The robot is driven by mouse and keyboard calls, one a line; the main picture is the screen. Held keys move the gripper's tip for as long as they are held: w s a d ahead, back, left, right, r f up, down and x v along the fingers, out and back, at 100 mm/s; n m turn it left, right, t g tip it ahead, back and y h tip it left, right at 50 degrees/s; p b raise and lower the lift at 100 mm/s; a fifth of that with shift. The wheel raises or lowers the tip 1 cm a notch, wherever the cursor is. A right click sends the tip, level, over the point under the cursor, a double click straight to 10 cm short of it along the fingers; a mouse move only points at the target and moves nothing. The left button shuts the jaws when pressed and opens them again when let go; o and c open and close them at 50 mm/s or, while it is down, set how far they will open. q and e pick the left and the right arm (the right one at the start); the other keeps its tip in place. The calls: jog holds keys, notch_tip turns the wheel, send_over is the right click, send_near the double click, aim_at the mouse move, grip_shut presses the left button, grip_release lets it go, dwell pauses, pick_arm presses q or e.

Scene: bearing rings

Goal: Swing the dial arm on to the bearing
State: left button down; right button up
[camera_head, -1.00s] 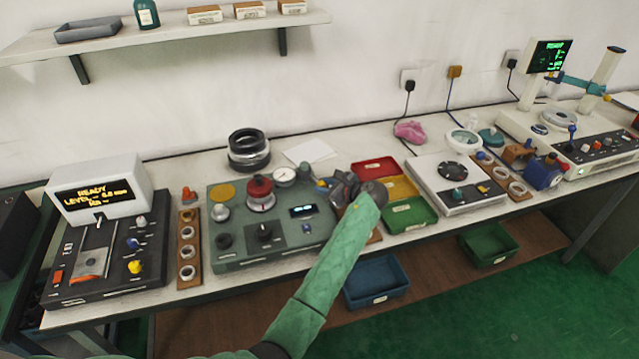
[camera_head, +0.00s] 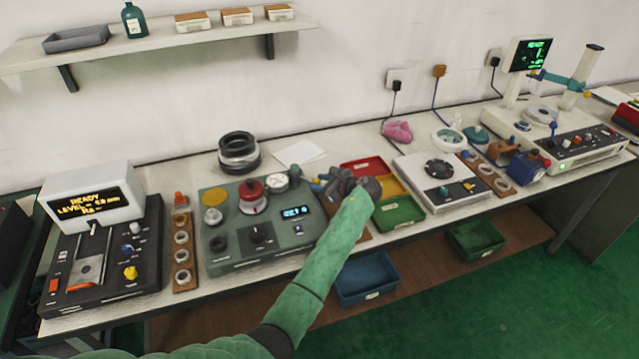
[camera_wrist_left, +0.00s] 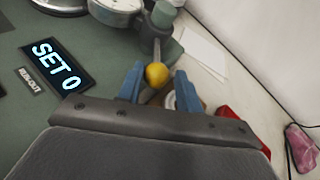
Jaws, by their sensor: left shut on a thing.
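The run-out tester (camera_head: 225,255) is a green-grey box on the bench. Its dial gauge (camera_head: 277,183) has a white face and sits close to the right of the red-capped spindle, where a pale ring, the bearing (camera_head: 254,206), shows under the red cap (camera_head: 251,188). In the left wrist view a thin rod runs from a grey-green post (camera_wrist_left: 163,14) to a yellow ball knob (camera_wrist_left: 156,75). My left gripper (camera_head: 321,184) is shut on this knob, with a blue finger on each side (camera_wrist_left: 158,88). The gauge is partly cut off there. My right gripper is not in view.
The tester's display (camera_wrist_left: 56,64) reads SET 0. A stack of dark rings (camera_head: 239,152) and a white sheet (camera_head: 299,151) lie behind. Red, yellow and green trays (camera_head: 398,213) stand right of my gripper. A wooden ring rack (camera_head: 183,250) stands left of the tester.

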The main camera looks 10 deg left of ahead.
pick_arm(q)
jog(key=shift+w+d+r, duration=0.1)
jog(key=shift+w+r, duration=0.2)
jog(key=shift+r, duration=0.2)
jog(key=c, duration=1.4)
grip_release()
jog(key=o, duration=0.3)
jog(key=shift+w+d+f, duration=0.1)
jog(key=shift+w+f, duration=0.05)
jog(key=shift+w, duration=0.05)
jog(key=shift+w+f, duration=0.1)
jog(key=shift+f, duration=0.15)
jog(key=shift+s+f, duration=0.15)
jog(key=shift+s, duration=0.05)
